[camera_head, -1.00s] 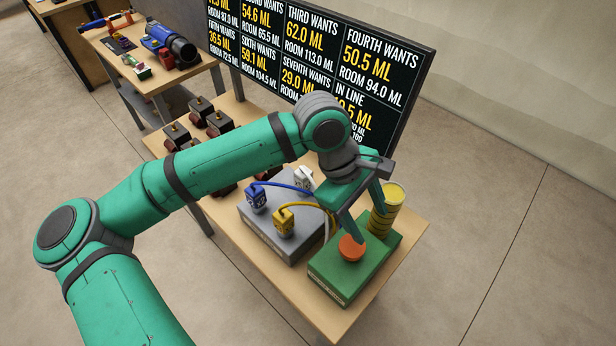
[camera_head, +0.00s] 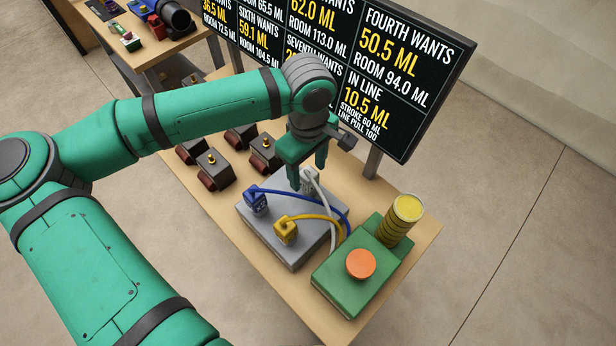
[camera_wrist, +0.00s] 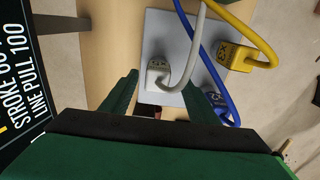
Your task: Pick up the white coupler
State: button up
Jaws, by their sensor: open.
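The white coupler (camera_wrist: 157,73) sits on the grey block (camera_wrist: 163,28) with its white hose curving away, and shows between my finger tips in the wrist view. In the head view the white coupler (camera_head: 308,181) is at the back of the grey block (camera_head: 290,253), partly hidden by my gripper (camera_head: 306,172). My gripper (camera_wrist: 163,90) is open, its two green fingers spread on either side of the coupler's line. I cannot tell how far above the coupler the fingertips are. The blue coupler (camera_head: 256,203) and yellow coupler (camera_head: 286,231) are on the same block.
A green box (camera_head: 345,285) with an orange button (camera_head: 361,263) and a yellow-topped cylinder (camera_head: 401,220) stands at the right. Several dark blocks with red rollers (camera_head: 215,168) stand at left. A black text board (camera_head: 395,75) rises behind the table.

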jog(key=shift+w+d+f, duration=0.1)
jog(key=shift+w+f, duration=0.05)
jog(key=shift+f, duration=1.4)
jog(key=shift+w+f, duration=0.1)
jog(key=shift+f, duration=1.45)
jog(key=c, duration=1.1)
